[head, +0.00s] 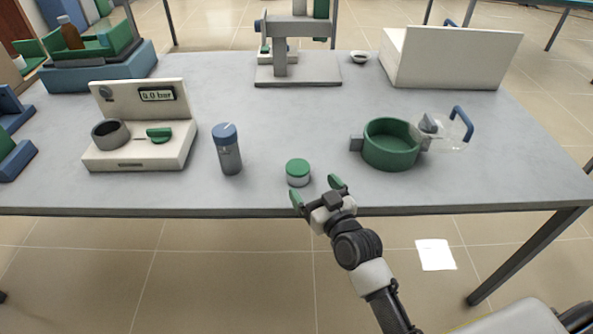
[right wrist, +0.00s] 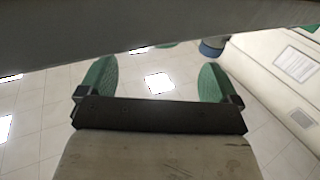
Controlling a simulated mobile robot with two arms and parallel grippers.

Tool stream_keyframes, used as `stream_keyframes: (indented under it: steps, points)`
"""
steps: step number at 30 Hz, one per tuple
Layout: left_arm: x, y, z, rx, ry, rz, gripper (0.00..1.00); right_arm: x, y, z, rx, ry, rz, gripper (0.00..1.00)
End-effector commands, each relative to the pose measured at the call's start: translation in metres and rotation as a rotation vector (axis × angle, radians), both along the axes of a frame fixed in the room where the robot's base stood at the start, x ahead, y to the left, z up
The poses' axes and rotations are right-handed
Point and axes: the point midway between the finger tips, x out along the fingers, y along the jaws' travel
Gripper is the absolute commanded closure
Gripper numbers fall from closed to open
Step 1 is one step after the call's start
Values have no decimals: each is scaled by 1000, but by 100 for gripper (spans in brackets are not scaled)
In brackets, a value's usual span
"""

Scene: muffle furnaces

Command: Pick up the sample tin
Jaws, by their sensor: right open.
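The sample tin (head: 298,173) is a small round tin with a green lid and a pale grey body. It stands upright near the front edge of the grey table. My right gripper (head: 318,190) is open and empty at the table's front edge, just in front of and slightly right of the tin. Its green fingertips are apart and point toward the table. In the right wrist view the open fingers (right wrist: 155,78) show below the table edge, with floor behind them; I cannot make out the tin there. My left gripper is not in view.
A blue-capped grey bottle (head: 228,150) stands left of the tin. A green round pot (head: 390,146) with a clamp stands right of it. A white device with a display (head: 140,128) is further left. The table edge (right wrist: 150,38) crosses close to the right gripper.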

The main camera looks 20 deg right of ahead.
Motion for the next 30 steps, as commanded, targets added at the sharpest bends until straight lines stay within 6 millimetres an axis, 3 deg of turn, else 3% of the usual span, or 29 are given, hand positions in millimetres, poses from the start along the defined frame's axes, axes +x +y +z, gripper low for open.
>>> stream_keyframes:
  steps: [5, 16, 25, 30]
  points:
    - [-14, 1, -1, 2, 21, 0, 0, 16, 3, 0, 0, 0, 1, 7]
    - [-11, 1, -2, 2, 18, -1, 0, 62, 11, -1, 0, 0, 0, 7]
    - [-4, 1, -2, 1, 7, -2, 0, 67, 12, -2, 0, 1, 0, 7]
    - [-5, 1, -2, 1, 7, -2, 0, 67, 12, -2, 0, 1, 0, 33]
